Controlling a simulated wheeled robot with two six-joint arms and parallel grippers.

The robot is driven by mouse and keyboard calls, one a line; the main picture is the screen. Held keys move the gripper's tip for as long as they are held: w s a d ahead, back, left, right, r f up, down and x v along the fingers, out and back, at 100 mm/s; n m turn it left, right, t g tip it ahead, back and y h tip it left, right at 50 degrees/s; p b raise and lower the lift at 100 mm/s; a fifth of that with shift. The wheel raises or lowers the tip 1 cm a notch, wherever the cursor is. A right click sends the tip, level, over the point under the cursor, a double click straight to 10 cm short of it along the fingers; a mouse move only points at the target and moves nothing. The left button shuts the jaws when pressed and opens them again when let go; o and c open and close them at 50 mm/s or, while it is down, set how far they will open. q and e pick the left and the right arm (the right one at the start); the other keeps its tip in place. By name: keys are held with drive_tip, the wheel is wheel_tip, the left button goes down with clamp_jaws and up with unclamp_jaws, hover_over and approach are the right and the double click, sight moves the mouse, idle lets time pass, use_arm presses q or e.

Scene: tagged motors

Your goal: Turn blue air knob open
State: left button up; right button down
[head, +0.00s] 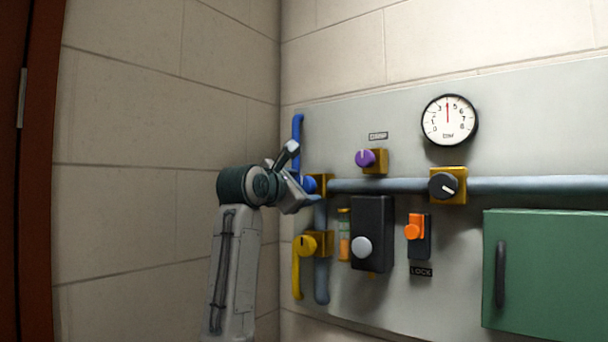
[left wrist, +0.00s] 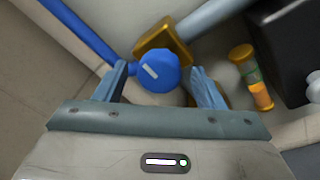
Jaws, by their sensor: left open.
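The blue air knob (head: 309,184) is a round blue hub with a pale mark, on a brass block at the left end of the grey pipe. A long blue handle (head: 297,135) rises beside it, upright in the head view. In the left wrist view the knob (left wrist: 158,73) lies between my fingertips, and the handle (left wrist: 82,28) runs to the upper left. My left gripper (head: 303,177) is open around the knob, with gaps visible at its sides; contact cannot be told. The gripper partly hides the knob in the head view. My right gripper is not in view.
A yellow valve (head: 305,246) sits just below. A black box with a white knob (head: 361,247), a purple knob (head: 365,158), an orange lock switch (head: 414,229), a gauge (head: 449,120) and a green door (head: 550,270) are to the right. Bare wall lies left.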

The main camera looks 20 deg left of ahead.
use_arm(q)
drive_tip(key=shift+x, duration=0.75)
drive_tip(key=c, duration=0.9)
drive_tip(key=shift+c, duration=0.2)
